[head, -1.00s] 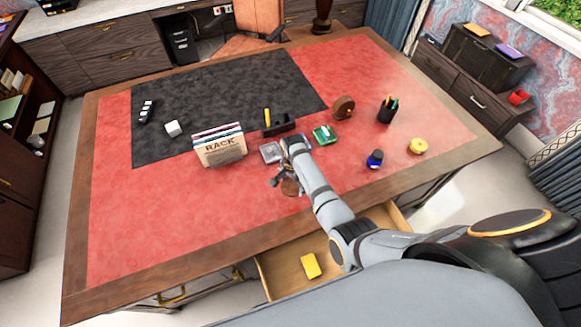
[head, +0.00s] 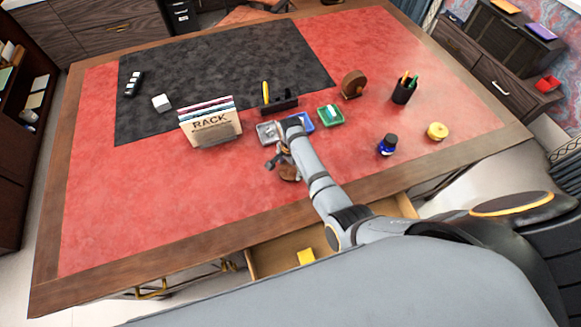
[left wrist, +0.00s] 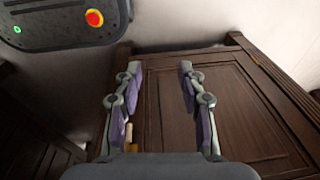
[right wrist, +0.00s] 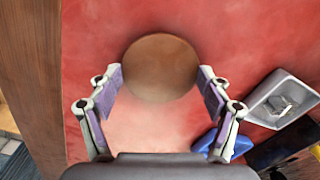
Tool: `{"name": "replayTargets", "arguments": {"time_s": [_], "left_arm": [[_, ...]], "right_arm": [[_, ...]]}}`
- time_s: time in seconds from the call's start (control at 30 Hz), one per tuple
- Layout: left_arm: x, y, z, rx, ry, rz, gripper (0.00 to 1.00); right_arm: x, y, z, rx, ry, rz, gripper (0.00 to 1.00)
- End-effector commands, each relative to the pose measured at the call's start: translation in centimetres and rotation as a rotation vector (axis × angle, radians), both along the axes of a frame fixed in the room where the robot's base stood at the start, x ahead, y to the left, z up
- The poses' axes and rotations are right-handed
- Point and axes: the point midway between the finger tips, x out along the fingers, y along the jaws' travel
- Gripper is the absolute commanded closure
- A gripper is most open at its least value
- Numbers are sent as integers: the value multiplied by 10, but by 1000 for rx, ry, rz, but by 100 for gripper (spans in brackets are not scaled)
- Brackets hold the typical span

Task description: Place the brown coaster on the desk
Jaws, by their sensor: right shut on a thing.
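The round brown coaster (right wrist: 160,68) sits between the fingertips of my right gripper (right wrist: 161,80), which is shut on its edges. In the head view the coaster (head: 289,174) is partly hidden by my right gripper (head: 281,163). It is over the red leather top of the desk (head: 120,205), just in front of the small grey tray. I cannot tell whether it touches the surface. My left gripper (left wrist: 158,85) is open and empty in the left wrist view, facing a dark wooden panel, away from the desk top.
Grey tray (head: 267,134), blue tray (head: 301,121) and green tray (head: 330,116) stand behind my right gripper. A rack (head: 212,128) is to the left, an ink bottle (head: 387,146) to the right. An open drawer (head: 283,252) juts out in front. Front-left red leather is clear.

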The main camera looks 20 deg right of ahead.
Motion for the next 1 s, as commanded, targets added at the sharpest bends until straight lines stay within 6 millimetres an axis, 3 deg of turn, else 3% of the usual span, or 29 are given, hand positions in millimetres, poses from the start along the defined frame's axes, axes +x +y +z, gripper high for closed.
{"name": "replayTargets", "arguments": {"time_s": [0.1, 0.13, 0.27, 0.73, 1.0], "left_arm": [[-14, -1, -3, -1, 22, 1, 60], [-19, 0, -3, 0, 29, 1, 60], [-36, 3, -4, 3, 54, 1, 60], [-21, 5, 1, 6, 31, -1, 60], [-21, 5, 42, 7, 32, -1, 60]], "right_arm": [[1, 0, -2, 0, -1, 0, 63], [1, 0, -2, 1, -2, 0, 19], [1, 0, -1, 1, -2, 0, 1], [1, 0, 4, 1, -2, 0, 0], [1, 0, 43, 1, -2, 0, 0]]}}
